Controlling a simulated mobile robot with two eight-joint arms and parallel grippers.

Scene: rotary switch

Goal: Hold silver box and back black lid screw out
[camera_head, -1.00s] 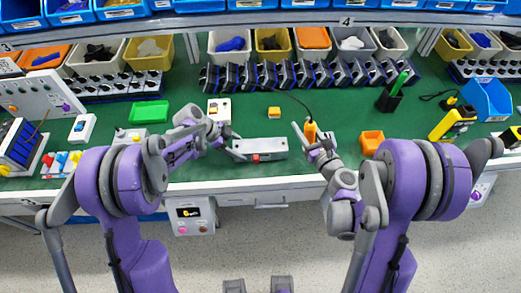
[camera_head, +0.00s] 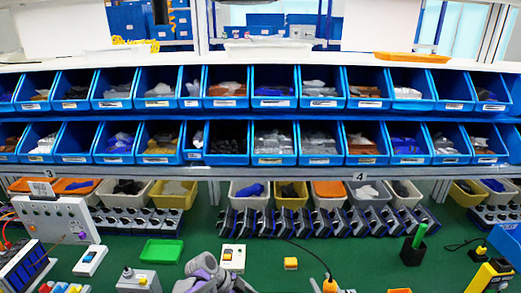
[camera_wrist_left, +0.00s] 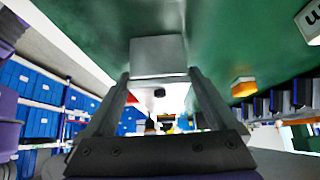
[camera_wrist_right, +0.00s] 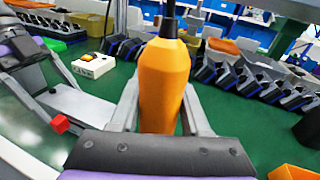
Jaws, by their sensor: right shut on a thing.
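The silver box (camera_wrist_left: 158,57) is between the spread fingertips of my left gripper (camera_wrist_left: 160,75) in the left wrist view. A small black round part (camera_wrist_left: 160,92) shows below the box there. I cannot tell whether the fingers press on the box. In the right wrist view the box (camera_wrist_right: 85,106) lies at the left with a red block (camera_wrist_right: 60,123) at its near end. My right gripper (camera_wrist_right: 161,105) is shut on an orange electric screwdriver (camera_wrist_right: 163,75), with a dark cable at its top. The screwdriver also shows at the bottom of the head view (camera_head: 330,285).
A white switch box (camera_wrist_right: 93,65) with a yellow button stands behind the silver box. An orange bin (camera_wrist_right: 292,172) is at lower right. A row of black and blue units (camera_head: 320,222) and shelves of blue bins (camera_head: 273,142) stand behind. Green bench surface is free between them.

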